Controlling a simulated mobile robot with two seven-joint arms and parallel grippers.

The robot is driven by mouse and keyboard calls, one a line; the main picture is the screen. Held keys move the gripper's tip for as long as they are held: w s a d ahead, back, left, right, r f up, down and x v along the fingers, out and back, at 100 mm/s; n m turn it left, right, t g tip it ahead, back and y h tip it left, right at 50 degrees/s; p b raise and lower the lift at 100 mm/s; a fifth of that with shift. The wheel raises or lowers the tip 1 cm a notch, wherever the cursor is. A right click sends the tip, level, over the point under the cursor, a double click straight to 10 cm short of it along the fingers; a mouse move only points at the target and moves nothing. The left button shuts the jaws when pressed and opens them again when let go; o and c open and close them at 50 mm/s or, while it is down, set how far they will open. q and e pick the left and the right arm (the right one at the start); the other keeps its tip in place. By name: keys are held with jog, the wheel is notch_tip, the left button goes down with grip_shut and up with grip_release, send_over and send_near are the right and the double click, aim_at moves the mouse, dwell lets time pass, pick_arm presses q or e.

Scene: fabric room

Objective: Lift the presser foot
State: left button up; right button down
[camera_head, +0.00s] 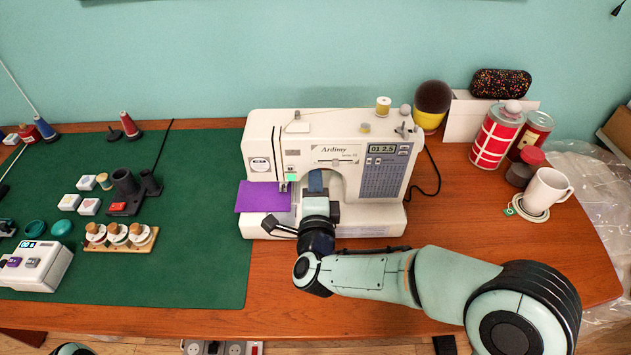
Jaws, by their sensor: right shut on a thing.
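The white sewing machine (262,140) stands on the table at the centre, facing me. Its presser foot (283,187) shows small under the lit needle head, over a purple cloth (258,197). My right arm comes in from the lower right. My right gripper (316,182) is in the machine's throat, just right of the needle head. It is shut on what appears to be the presser foot lever, which is mostly hidden by the gripper and machine. Whether the foot is up or down is too small to tell. My left gripper is not in view.
A green mat (200,260) covers the left table, with spools, small blocks and a white device (35,265). Tins (497,137), a white mug (545,190) and a dark-topped yellow object (432,105) stand right of the machine. A black cable runs behind the machine's right side.

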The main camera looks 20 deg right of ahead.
dwell(0.3)
jog(key=c, duration=1.3)
grip_release()
jog(key=shift+r, duration=0.1)
